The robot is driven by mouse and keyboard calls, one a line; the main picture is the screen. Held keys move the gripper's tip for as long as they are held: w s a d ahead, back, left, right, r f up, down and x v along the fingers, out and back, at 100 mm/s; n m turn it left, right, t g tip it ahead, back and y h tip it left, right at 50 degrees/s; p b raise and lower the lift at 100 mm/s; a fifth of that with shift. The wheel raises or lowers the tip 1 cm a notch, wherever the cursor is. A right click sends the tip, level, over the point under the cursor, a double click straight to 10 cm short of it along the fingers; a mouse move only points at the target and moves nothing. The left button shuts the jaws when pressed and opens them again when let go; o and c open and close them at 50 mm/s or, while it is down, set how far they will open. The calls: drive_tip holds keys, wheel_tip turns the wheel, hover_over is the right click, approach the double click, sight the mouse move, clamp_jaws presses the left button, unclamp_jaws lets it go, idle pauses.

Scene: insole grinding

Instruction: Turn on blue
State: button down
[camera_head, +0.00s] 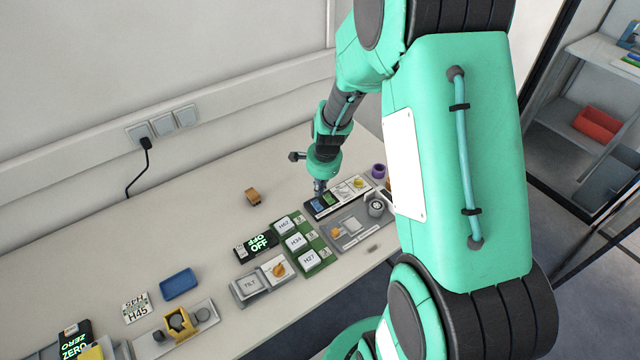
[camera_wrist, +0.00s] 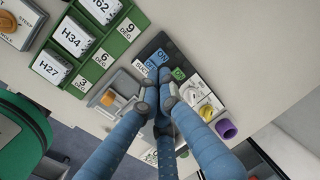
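A dark panel holds a blue switch with an "ON" label (camera_wrist: 151,69), and a green switch (camera_wrist: 179,74) sits to its right. In the head view the blue switch (camera_head: 318,205) shows at the panel's left end, with the green one (camera_head: 330,198) next to it. My gripper (camera_wrist: 164,76) has its fingers together and empty. Its tips point down at the panel, overlapping the gap between blue and green in the wrist view. I cannot tell whether they touch the panel. In the head view my gripper (camera_head: 319,188) is just above the blue switch.
A green rack (camera_head: 283,240) with labelled boxes stands left of the panel. A grey station with an orange piece (camera_head: 336,232) lies in front, and a purple ring (camera_head: 379,170) stands to the right. An orange-brown block (camera_head: 252,196) lies behind. Bare table lies at the back left.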

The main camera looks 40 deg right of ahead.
sight(316, 203)
drive_tip(key=f, duration=0.3)
drive_tip(key=w+f+b, duration=0.1)
drive_tip(key=f, duration=0.2)
drive_tip(key=shift+w+f+b, duration=0.1)
drive_tip(key=shift+f+b, duration=0.1)
drive_tip(key=shift+b, duration=0.1)
drive_tip(key=shift+w+g+p, duration=0.15)
drive_tip(key=shift+g+p, duration=0.15)
drive_tip(key=shift+p, duration=0.9)
